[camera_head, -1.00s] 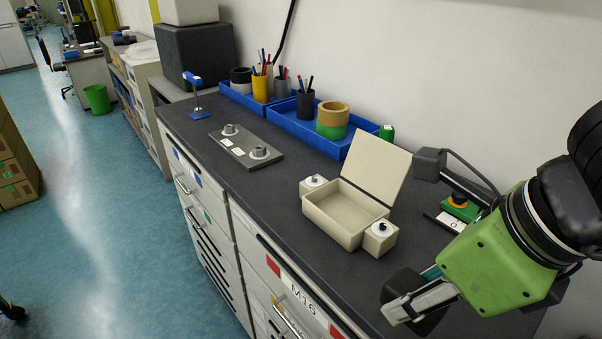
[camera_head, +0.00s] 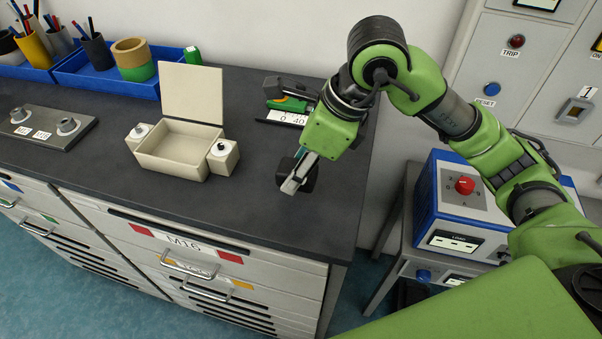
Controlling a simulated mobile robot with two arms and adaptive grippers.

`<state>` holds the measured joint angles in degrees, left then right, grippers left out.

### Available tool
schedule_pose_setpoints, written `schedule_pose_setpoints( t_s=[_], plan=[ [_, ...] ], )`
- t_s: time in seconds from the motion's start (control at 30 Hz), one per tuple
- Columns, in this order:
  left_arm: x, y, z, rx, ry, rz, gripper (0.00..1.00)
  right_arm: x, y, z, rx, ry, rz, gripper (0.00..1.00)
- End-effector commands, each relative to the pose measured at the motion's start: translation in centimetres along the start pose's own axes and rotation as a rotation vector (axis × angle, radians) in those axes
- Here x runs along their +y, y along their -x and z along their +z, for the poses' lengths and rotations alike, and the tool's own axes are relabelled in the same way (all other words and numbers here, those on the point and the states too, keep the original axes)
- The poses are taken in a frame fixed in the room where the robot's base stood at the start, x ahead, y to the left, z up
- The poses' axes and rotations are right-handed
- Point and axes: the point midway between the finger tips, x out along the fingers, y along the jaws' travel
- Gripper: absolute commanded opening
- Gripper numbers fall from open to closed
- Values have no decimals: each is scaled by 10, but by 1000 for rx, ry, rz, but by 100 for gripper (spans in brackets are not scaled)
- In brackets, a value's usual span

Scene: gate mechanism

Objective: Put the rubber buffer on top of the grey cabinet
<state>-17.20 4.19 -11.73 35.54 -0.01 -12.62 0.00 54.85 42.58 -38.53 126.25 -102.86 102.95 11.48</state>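My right gripper (camera_head: 294,183) hangs low over the right end of the dark worktop, pointing down and left. A black blocky piece (camera_head: 309,178) shows right at its silver fingers. It may be the rubber buffer, but I cannot tell whether the fingers hold it, or whether it is part of the gripper. The light grey drawer cabinet (camera_head: 120,235) carries the dark worktop (camera_head: 255,215). I cannot tell whether it is the grey cabinet of the task. My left gripper is not in view.
An open beige box (camera_head: 160,160) with a raised lid stands left of my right gripper. A green tool (camera_head: 290,103) lies behind the gripper. A metal plate (camera_head: 45,128) and blue trays (camera_head: 75,78) are further left. A blue control unit (camera_head: 465,205) stands right, beyond a gap. Worktop front is clear.

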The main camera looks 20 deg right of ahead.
Motion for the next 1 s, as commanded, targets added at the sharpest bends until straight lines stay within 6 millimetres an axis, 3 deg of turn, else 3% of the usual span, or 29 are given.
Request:
schedule_pose_setpoints(
  t_s=[0.27,0.53,0.97,1.0],
  plan=[
    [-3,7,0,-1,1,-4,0,-17,-18,-11,2,-3,2,10],
    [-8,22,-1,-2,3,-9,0,-16,-42,-20,0,-2,2,10],
    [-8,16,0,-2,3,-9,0,-16,-49,-22,-2,0,-1,10],
    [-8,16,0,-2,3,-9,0,-16,-49,-23,-1,0,0,37]
  ],
)
